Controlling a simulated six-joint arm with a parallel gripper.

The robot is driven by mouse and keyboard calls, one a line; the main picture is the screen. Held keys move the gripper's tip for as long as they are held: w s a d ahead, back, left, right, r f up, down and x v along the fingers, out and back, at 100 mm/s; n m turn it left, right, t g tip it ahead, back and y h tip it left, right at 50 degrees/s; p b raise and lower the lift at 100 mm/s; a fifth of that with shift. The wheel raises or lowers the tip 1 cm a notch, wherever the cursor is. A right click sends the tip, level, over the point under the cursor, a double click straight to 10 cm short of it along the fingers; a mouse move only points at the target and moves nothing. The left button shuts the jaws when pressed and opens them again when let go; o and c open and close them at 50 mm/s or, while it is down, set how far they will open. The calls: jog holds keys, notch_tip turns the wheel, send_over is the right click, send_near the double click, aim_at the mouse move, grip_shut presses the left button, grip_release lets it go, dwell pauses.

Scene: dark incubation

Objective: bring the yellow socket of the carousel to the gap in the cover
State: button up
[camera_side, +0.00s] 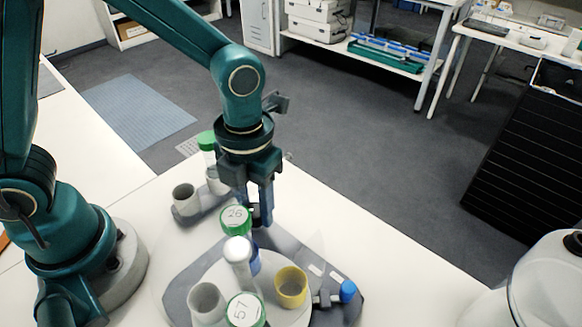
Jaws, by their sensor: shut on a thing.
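The yellow socket (291,281) is an open, empty-looking cup on the right side of the pale round carousel (212,274). The carousel also bears a grey cup (206,300), a green-rimmed lid marked 57 (245,310) and a green-rimmed lid marked 26 (235,218). A white round-topped post (238,249) stands near its middle, with a blue part beside it. A dark grey plate (178,296) lies around the carousel; I cannot make out a gap in a cover. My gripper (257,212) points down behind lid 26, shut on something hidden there.
A blue knob (347,291) on a grey shaft sticks out right of the yellow socket. Behind left stand a grey cup (186,200) and a green-capped tube (207,142). A white rounded vessel (540,285) is at lower right. The white tabletop between is clear.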

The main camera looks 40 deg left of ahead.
jog(key=n, duration=0.8)
jog(key=o, duration=0.9)
